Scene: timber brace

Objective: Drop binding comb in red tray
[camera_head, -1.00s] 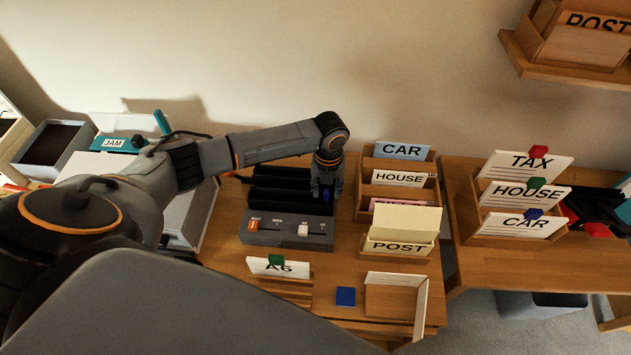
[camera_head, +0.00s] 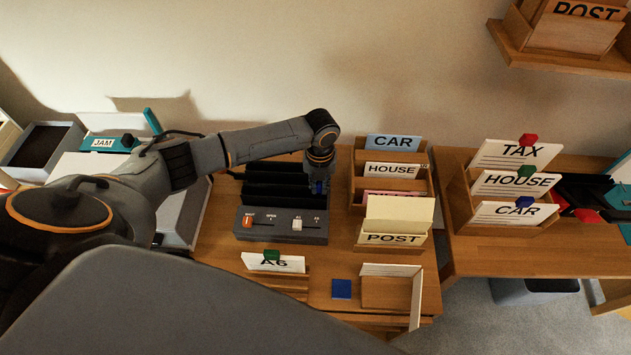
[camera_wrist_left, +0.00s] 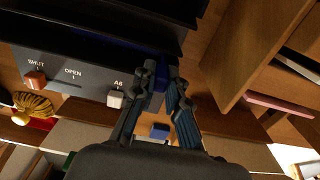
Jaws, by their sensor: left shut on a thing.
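My left gripper (camera_head: 318,184) is at the right end of the dark slotted punch machine (camera_head: 283,224). In the left wrist view its fingers (camera_wrist_left: 168,92) are shut on a dark blue piece (camera_wrist_left: 161,72), which looks like the binding comb. A bit of blue also shows at the fingertips in the head view. The piece's far part merges with the dark machine, so I cannot tell whether it is clear of the slots. I cannot make out a red tray for certain. My right gripper is not in view.
Wooden sorters with CAR, HOUSE and POST cards (camera_head: 394,240) stand just right of the gripper. Another sorter (camera_head: 512,186) is farther right. An A6 card holder (camera_head: 275,264), a blue square (camera_head: 342,289) and an open wooden box (camera_head: 385,293) lie in front.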

